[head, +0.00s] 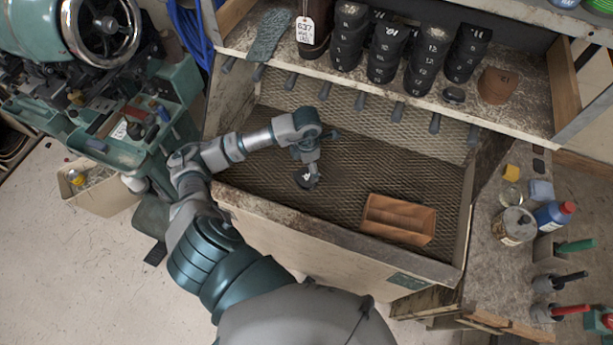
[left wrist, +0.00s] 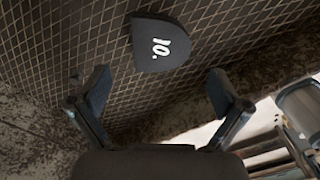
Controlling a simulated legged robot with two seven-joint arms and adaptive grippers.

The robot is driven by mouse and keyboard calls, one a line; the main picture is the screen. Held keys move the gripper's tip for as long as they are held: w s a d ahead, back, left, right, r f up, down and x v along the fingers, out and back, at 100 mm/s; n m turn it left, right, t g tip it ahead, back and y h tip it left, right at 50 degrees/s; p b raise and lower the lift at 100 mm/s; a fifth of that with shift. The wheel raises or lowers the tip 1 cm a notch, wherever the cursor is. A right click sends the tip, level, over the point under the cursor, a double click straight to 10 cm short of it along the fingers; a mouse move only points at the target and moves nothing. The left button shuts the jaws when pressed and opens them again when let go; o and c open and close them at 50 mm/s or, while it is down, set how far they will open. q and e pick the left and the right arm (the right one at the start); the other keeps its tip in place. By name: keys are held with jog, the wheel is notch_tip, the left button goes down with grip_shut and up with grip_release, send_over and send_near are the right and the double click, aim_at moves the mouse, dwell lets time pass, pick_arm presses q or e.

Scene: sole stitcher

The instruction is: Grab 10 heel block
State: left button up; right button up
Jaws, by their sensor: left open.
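A black heel block marked 10 (left wrist: 160,45) lies on the mesh floor of the bench tray. In the head view this heel block (head: 306,179) sits just below my left gripper (head: 312,163). In the left wrist view my left gripper (left wrist: 155,90) is open, with its two fingers spread and the heel block ahead of and between them, not touched. Stacks of black numbered heel blocks (head: 385,52) stand on the shelf at the back; one stack shows a 10 near its top. My right gripper is not in view.
A brown open box (head: 398,219) lies on the tray's right side. The mesh tray (head: 255,178) has a raised front edge. A row of dark pegs (head: 360,101) lines the shelf edge. Cans and bottles (head: 514,226) stand on the right ledge; a green stitching machine (head: 60,50) is at left.

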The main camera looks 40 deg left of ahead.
aim_at(307, 177)
pick_arm(q)
jog(key=shift+f+p, duration=0.7)
jog(key=shift+f, duration=2.5)
jog(key=c, duration=1.2)
